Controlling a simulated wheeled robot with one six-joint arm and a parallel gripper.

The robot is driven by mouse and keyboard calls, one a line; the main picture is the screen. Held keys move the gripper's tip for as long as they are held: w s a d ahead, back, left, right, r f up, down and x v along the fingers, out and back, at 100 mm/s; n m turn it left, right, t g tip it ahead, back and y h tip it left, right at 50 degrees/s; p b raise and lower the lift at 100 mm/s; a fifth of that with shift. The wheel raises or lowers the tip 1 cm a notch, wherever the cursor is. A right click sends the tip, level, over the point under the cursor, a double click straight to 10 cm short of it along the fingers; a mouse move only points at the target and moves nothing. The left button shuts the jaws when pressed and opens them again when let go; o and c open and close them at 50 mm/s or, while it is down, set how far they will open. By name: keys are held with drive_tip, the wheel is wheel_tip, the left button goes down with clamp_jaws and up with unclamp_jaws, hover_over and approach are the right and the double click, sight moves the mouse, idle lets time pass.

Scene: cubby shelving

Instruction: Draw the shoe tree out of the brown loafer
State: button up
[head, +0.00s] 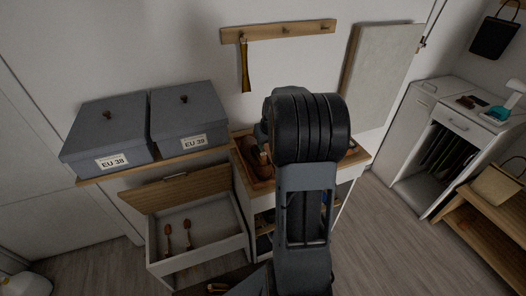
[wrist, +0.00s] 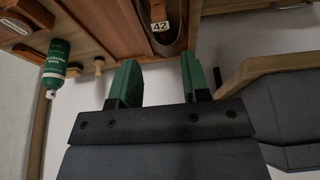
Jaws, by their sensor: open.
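In the wrist view a brown shoe (wrist: 172,30) with a white "42" label lies on a wooden surface at the top edge. It is cut off, and I cannot make out the shoe tree clearly. My gripper (wrist: 159,72) is open, its two green fingers apart with nothing between them, pointing toward the labelled end and short of it. In the head view a brown loafer (head: 248,153) lies in a wooden tray on the small cabinet, partly covered by my arm. My gripper is hidden behind the arm there.
A green spray can (wrist: 56,66) and wooden knobbed pieces (wrist: 98,66) are left of the fingers. A wood-and-grey piece (wrist: 270,60) is close on the right. In the head view, an open drawer (head: 198,222) holds brushes, and grey boxes (head: 108,130) stand on a shelf.

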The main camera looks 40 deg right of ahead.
sight(263, 154)
drive_tip(key=shift+b+x, duration=2.65)
drive_tip(key=shift+x, duration=2.15)
clamp_jaws()
drive_tip(key=shift+w+d, duration=0.15)
drive_tip(key=shift+w, duration=0.5)
drive_tip(key=shift+w+d+r+g+p, duration=0.1)
drive_tip(key=shift+w+r+g+p, duration=0.1)
drive_tip(key=shift+r+p, duration=0.45)
drive_tip(key=shift+w+d+r+g+p, duration=0.1)
drive_tip(key=shift+w+r+p, duration=0.15)
drive_tip(key=shift+p, duration=0.75)
drive_tip(key=shift+w+r+g+p, duration=0.55)
drive_tip(key=shift+r+p, duration=0.15)
drive_tip(key=shift+p, duration=0.95)
